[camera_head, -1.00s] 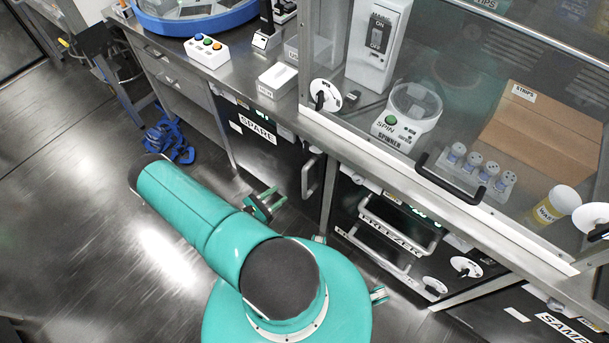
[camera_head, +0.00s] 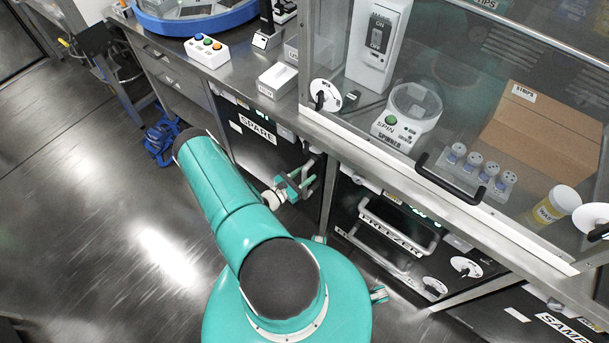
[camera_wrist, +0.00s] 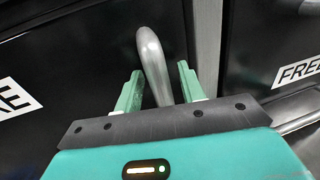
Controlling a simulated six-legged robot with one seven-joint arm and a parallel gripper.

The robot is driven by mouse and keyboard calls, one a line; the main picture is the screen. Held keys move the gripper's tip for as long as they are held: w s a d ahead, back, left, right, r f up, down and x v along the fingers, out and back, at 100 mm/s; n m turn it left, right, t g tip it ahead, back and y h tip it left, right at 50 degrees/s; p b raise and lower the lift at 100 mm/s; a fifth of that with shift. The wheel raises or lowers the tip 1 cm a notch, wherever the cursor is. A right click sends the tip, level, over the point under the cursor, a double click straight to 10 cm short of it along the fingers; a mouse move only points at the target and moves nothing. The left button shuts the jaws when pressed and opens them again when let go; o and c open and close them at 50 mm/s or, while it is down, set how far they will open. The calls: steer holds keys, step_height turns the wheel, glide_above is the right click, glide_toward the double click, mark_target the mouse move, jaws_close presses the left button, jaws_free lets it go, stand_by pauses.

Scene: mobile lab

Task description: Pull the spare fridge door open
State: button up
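The spare fridge door (camera_head: 263,145) is a black panel labelled SPARE under the steel bench, and it looks shut. Its grey bar handle stands at the door's right side; in the wrist view the handle (camera_wrist: 153,60) rises between my two green fingers. My gripper (camera_head: 296,184) is at the handle in the head view and partly hides it. In the wrist view my gripper (camera_wrist: 158,85) is open, one finger on each side of the handle, with gaps showing. The door (camera_wrist: 80,60) also fills the left of the wrist view.
The freezer (camera_head: 390,230) with its bar handles is just right of the spare fridge, past a steel post. The steel bench edge (camera_head: 370,165) overhangs above. Blue items (camera_head: 160,140) lie on the floor at left. Open floor (camera_head: 110,220) lies left of my arm.

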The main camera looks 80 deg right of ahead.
jaws_close()
